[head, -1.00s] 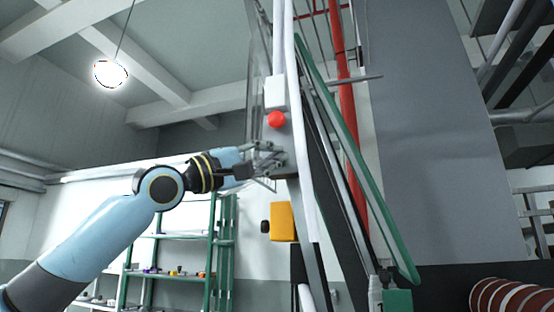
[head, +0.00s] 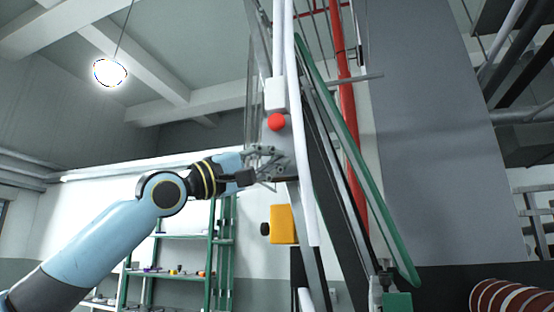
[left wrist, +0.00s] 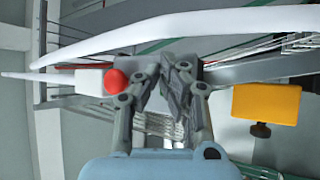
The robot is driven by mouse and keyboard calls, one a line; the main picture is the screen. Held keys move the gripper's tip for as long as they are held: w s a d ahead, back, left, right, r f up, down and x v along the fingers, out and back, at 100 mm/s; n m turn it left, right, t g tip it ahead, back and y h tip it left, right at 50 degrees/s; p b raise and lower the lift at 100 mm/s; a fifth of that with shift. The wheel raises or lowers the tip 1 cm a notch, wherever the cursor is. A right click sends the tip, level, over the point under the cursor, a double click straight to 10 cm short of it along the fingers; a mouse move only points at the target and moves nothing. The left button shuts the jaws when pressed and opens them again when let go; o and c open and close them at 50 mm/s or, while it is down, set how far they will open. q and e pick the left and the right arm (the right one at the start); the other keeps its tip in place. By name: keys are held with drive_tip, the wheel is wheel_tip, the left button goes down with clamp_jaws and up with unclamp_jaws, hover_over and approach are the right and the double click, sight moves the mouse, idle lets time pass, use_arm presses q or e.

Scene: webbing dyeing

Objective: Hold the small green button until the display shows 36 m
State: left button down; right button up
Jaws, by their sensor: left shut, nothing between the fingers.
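My left gripper (head: 280,166) is shut and empty. Its fingertips are at the narrow grey panel of the machine, just below the red mushroom button (head: 277,122). The left wrist view shows the fingers (left wrist: 172,72) closed together in front of the panel, right of the red button (left wrist: 115,81). The small green button cannot be made out; the fingers cover that part of the panel. Whether the fingertips touch the panel is unclear. No readable display shows in either view. My right gripper is not in view.
A yellow box (head: 283,224) with a black knob is mounted below the gripper; it also shows in the left wrist view (left wrist: 266,104). A white post (head: 301,150) and a slanted green bar (head: 345,140) stand right of the panel. A green shelf (head: 180,236) stands behind.

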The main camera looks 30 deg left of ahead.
use_arm(q)
drive_tip(key=shift+w+a+p, duration=0.15)
drive_tip(key=shift+w+p, duration=0.3)
drive_tip(key=shift+p, duration=0.2)
idle(0.8)
idle(4.2)
drive_tip(key=shift+s+d+b, duration=0.2)
drive_tip(key=shift+s+b, duration=0.45)
drive_tip(key=shift+s, duration=0.2)
drive_tip(key=shift+f, duration=0.1)
drive_tip(key=shift+s+d+b, duration=0.2)
drive_tip(key=shift+s+b, duration=0.6)
drive_tip(key=shift+b, duration=0.15)
drive_tip(key=shift+s+d+b, duration=0.2)
drive_tip(key=shift+s+b, duration=0.65)
drive_tip(key=shift+b, duration=0.1)
drive_tip(key=shift+s+d+b, duration=0.2)
drive_tip(key=shift+s+b, duration=0.6)
drive_tip(key=shift+b, duration=0.15)
